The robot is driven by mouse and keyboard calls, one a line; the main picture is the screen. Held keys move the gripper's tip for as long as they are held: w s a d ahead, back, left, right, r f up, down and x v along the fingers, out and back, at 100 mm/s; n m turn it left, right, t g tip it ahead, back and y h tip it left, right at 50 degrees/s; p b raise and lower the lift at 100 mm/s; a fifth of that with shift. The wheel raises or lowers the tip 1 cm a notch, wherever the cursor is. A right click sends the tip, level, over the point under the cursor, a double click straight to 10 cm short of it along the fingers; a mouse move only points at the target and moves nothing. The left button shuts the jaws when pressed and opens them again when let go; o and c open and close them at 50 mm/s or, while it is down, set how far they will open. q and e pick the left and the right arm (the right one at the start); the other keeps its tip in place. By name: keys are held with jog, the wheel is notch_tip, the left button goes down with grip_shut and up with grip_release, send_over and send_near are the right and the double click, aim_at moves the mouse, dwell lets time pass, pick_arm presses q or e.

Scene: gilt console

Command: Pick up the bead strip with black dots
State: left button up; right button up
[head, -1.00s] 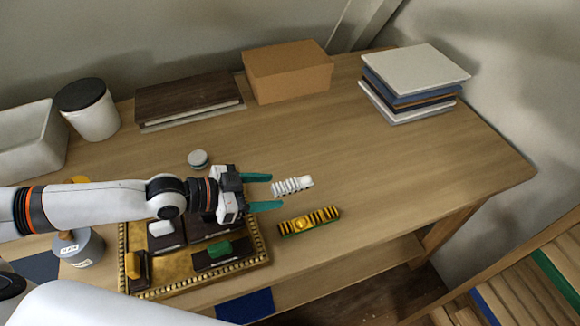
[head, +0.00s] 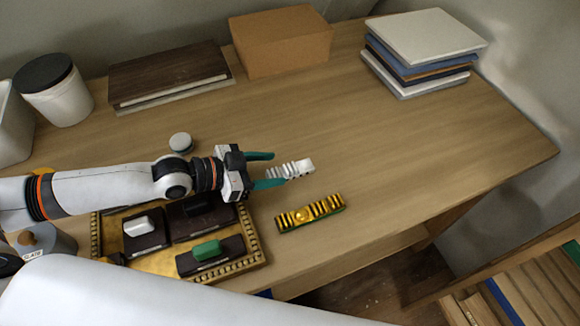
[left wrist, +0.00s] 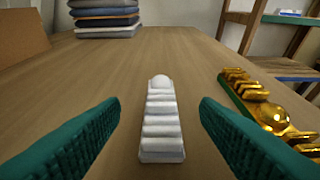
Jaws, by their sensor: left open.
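A white ridged strip (head: 301,168) with a round knob at its far end lies on the console top. A gold ridged strip (head: 312,213) with dark gaps and a green base lies nearer the front edge. I cannot make out black dots on either strip. My left gripper (head: 278,170) is open, its teal fingers pointing right at the white strip. In the left wrist view the white strip (left wrist: 161,125) lies between the fingers, apart from both, and the gold strip (left wrist: 268,112) lies outside the right finger. My right gripper is not in view.
A gilt beaded tray (head: 253,262) with dark blocks, one carrying a green piece (head: 206,250), sits below my left arm. A small round grey-topped item (head: 181,142) stands behind the arm. The right side is clear.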

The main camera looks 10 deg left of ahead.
aim_at(290, 167)
pick_arm(q)
jog(key=shift+p+x, duration=0.3)
jog(key=shift+x, duration=0.45)
jog(key=p+x, duration=0.1)
jog(key=x, duration=0.3)
jog(key=shift+d+r, duration=0.1)
jog(key=shift+d, duration=0.05)
jog(key=c, duration=1.1)
